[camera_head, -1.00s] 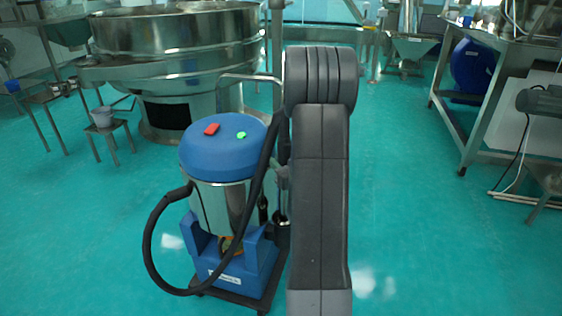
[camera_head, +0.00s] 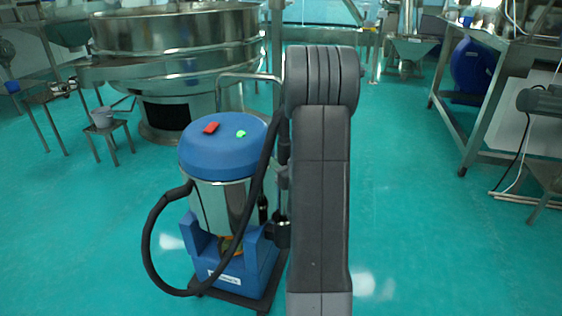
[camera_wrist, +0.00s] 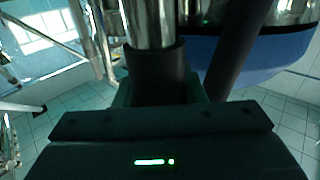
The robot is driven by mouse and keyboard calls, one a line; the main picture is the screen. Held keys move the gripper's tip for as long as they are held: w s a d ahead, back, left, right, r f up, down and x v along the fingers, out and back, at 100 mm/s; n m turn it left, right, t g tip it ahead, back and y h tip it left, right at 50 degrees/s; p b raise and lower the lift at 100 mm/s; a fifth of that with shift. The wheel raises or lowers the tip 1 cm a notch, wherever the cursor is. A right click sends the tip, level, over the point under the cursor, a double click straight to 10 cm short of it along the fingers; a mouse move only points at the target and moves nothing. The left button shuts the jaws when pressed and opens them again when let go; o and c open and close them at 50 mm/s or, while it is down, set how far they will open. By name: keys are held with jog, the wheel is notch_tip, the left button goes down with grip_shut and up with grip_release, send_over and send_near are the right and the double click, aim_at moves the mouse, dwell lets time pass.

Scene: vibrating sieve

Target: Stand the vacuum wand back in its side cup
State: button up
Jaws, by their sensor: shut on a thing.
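The vacuum cleaner (camera_head: 222,190) has a blue lid, a steel drum and a blue base. A black hose (camera_head: 150,250) loops from its front and up over its right side. The black side cup (camera_head: 282,236) shows at its right side, partly hidden by my arm. The wand (camera_head: 283,195) stands about upright above the cup, mostly hidden by my arm; I cannot tell if its lower end is inside. In the wrist view, my gripper (camera_wrist: 157,95) is shut on the wand's dark section (camera_wrist: 157,68), below a steel tube.
The round steel sieve (camera_head: 175,45) stands behind the vacuum. A small stool with a pot (camera_head: 103,117) is at the left. A steel bench (camera_head: 510,60) stands at the right. Green floor (camera_head: 410,200) is clear right of my arm.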

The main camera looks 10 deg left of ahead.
jog(key=o, duration=1.1)
jog(key=shift+c, duration=0.2)
jog(key=shift+s+d, duration=0.1)
jog(key=v, duration=1.3)
jog(key=shift+s+d+p, duration=0.15)
jog(key=shift+s+p, duration=0.1)
jog(key=shift+p, duration=0.05)
jog(key=shift+r, duration=0.1)
jog(key=x, duration=1.4)
jog(key=shift+b, duration=0.35)
jog(key=shift+d, duration=0.1)
